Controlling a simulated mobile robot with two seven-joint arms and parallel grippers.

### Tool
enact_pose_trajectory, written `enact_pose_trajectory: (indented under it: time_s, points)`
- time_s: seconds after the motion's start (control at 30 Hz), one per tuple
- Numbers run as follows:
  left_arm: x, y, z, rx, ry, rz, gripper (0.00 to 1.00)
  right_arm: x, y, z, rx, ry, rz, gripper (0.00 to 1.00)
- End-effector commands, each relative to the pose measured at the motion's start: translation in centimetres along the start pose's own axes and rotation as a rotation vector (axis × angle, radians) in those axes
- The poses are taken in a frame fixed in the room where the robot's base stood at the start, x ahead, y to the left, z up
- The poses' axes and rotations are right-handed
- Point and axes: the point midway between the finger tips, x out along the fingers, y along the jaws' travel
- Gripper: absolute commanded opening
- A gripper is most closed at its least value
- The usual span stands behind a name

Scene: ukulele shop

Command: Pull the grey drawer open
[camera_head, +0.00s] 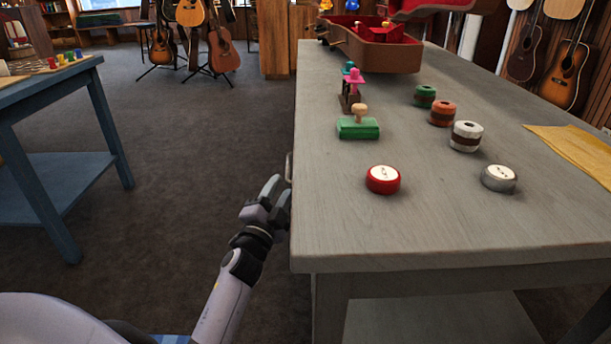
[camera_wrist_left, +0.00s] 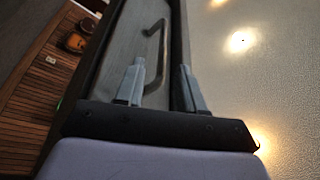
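The grey drawer is in the left side of the grey table (camera_head: 440,225), and its front shows in the left wrist view (camera_wrist_left: 122,45). Its dark bar handle (camera_wrist_left: 163,40) stands out from that front; a bit of the handle (camera_head: 289,167) also shows at the table's left edge in the head view. My left gripper (camera_head: 277,192) is beside that edge, close to the handle. In the left wrist view its two fingers (camera_wrist_left: 161,66) are apart, with the handle's near end between or just beyond the tips. I cannot tell whether they touch it. My right gripper is not in view.
On the tabletop are a red round tin (camera_head: 383,180), a silver tin (camera_head: 498,178), a green stamp (camera_head: 358,128), several spools and an open red-lined case (camera_head: 375,50). A blue table (camera_head: 60,185) stands at left. The floor between the tables is clear.

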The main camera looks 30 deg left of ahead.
Motion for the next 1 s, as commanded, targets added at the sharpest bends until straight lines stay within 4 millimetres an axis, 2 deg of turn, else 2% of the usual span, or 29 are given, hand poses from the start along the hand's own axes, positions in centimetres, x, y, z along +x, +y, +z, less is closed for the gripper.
enact_pose_trajectory:
  time_s: [0.5, 0.7, 0.93, 1.0]
  points:
    - [6.0, -0.1, 0.0, -0.001, 0.0, -0.001, 0.38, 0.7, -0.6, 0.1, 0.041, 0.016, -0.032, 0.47]
    - [6.8, -0.1, 0.0, -0.002, 0.0, 0.0, 0.38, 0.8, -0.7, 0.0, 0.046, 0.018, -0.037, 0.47]
    - [6.8, -0.1, 0.0, -0.002, -0.001, 0.0, 0.38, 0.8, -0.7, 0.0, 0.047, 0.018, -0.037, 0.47]
    - [6.8, -0.1, 0.0, -0.002, -0.001, 0.0, 0.15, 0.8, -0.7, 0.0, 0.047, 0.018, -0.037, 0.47]
